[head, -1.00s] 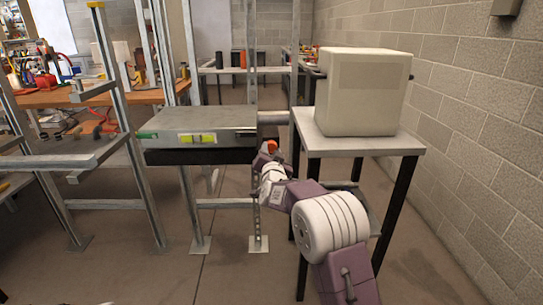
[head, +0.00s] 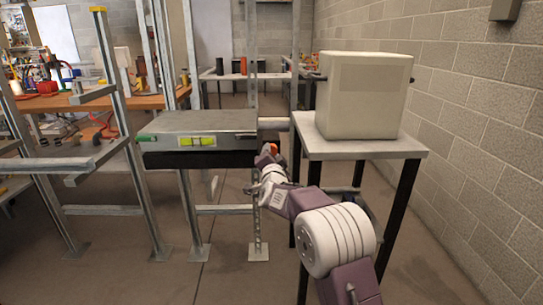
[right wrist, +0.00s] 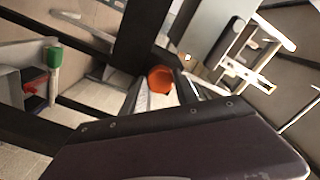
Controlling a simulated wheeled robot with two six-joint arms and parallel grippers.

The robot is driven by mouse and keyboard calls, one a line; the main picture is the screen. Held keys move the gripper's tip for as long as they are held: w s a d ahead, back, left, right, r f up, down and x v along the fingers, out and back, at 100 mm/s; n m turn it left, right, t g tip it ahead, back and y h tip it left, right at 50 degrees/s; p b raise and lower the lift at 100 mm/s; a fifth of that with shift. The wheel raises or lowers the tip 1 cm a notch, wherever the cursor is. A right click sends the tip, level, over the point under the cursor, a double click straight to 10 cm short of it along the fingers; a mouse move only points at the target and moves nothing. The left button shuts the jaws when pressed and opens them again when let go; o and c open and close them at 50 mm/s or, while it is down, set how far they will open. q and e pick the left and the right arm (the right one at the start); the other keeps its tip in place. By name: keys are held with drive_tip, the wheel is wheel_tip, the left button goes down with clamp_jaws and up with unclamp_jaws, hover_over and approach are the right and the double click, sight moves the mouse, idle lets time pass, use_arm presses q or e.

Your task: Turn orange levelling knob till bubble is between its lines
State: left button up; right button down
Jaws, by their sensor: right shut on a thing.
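The orange levelling knob (head: 273,149) is at the right front end of the grey slab (head: 225,124) and is partly hidden by my right gripper (head: 268,156). In the right wrist view the knob (right wrist: 160,79) sits between the fingertips of the gripper, which is shut on it. A yellow-green bubble vial (head: 197,141) is on the slab's front face. It has a pale patch near its middle, but the bubble's exact place against its lines is too small to tell. My left gripper is not in view.
A beige box (head: 362,95) stands on a grey table with black legs (head: 405,147) to the right of the slab. Metal rack posts (head: 122,95) and shelves are on the left. A block wall (head: 490,130) closes the right side. Bare floor lies in front.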

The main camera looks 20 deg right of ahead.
drive_tip(key=c, duration=0.9)
unclamp_jaws()
drive_tip(key=shift+c, duration=0.2)
drive_tip(key=p+v, duration=0.1)
drive_tip(key=v, duration=0.8)
drive_tip(key=shift+p, duration=0.3)
